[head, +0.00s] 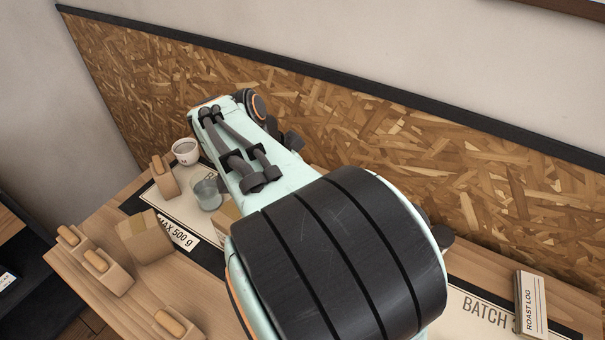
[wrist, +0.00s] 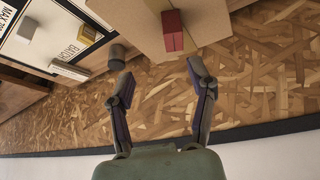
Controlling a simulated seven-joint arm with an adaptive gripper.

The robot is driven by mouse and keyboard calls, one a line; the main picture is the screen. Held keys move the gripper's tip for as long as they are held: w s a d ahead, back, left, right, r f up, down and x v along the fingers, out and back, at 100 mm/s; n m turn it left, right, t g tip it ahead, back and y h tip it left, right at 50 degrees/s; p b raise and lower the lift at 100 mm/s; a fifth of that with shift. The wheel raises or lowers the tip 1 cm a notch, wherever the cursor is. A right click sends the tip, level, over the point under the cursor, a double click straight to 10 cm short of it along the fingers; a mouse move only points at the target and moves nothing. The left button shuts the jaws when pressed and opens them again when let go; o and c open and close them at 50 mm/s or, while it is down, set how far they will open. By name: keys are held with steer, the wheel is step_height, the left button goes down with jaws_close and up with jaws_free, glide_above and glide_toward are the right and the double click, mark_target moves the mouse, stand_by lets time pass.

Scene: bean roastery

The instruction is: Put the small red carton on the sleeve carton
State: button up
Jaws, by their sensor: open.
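The small red carton (wrist: 174,30) is near the top of the wrist view, against a large plain brown carton (wrist: 208,22) that I take for the sleeve carton. It seems to sit on it at its near edge; the contact is not clear. My gripper (wrist: 157,64) is open and empty. Its fingers are spread below the red carton in the picture, apart from it. In the head view my arm hides the gripper and the red carton; a bit of a brown box (head: 227,214) shows beside the arm.
A white cup (head: 185,151), a grey tumbler (head: 207,193) and several handled wooden blocks, one (head: 164,178) near the cup, stand on the left of the bench. A roast log (head: 531,304) lies at the right. A chipboard wall (head: 480,165) rises behind.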

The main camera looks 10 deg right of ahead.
steer(key=s+a+f+n+g+y, duration=0.1)
steer(key=s+n+y, duration=0.2)
steer(key=s+n, duration=0.4)
steer(key=s+a+f+n+g+y, duration=0.1)
steer(key=s+n, duration=0.5)
steer(key=s, duration=1)
steer(key=shift+s+f+n+y, duration=0.15)
steer(key=shift+f+n+y, duration=0.2)
steer(key=shift+y, duration=0.55)
